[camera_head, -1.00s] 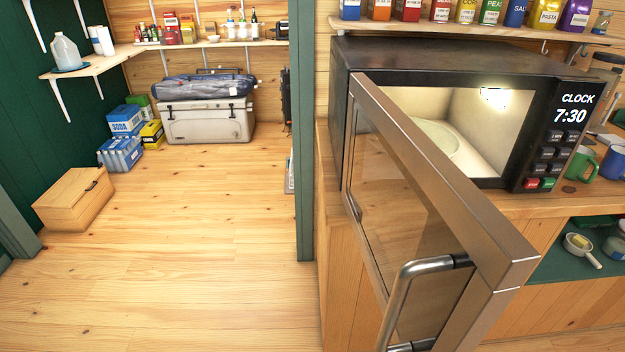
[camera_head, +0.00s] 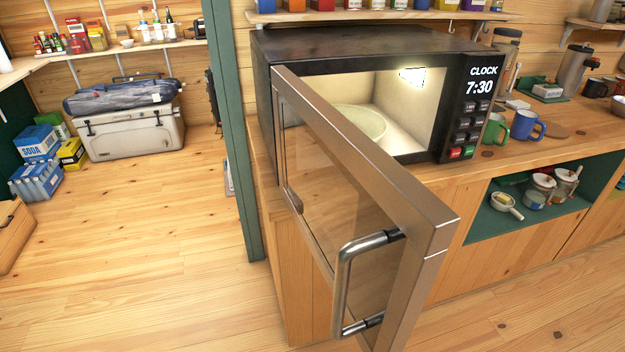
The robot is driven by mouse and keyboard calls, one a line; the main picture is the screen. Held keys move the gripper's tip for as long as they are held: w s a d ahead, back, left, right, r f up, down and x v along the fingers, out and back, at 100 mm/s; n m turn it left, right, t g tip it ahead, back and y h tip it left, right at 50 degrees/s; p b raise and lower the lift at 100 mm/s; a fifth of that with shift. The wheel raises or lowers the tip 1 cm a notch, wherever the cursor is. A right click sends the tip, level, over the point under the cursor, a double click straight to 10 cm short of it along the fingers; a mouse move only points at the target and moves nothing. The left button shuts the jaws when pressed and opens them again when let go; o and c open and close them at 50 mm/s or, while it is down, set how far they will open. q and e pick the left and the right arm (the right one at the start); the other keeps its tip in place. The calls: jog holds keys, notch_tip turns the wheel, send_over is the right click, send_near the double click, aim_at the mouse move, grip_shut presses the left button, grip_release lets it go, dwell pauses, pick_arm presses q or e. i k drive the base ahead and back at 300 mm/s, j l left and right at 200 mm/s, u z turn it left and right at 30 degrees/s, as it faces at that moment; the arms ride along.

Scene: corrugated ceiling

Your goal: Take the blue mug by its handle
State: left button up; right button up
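The blue mug (camera_head: 525,127) stands upright on the wooden counter to the right of the microwave. Its handle shows on its right side. A green mug (camera_head: 495,130) stands just to its left, close to the microwave's control panel. Neither of my grippers shows in the head view.
The microwave (camera_head: 340,50) is lit inside, with its door (camera_head: 365,150) swung wide open toward me and its handle (camera_head: 345,275) jutting out. A green post (camera_head: 230,120) stands to the left. The counter (camera_head: 570,120) right of the blue mug has some bare room; dark mugs and a tray stand farther back.

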aim_at(523, 122)
jog(key=z, duration=1.25)
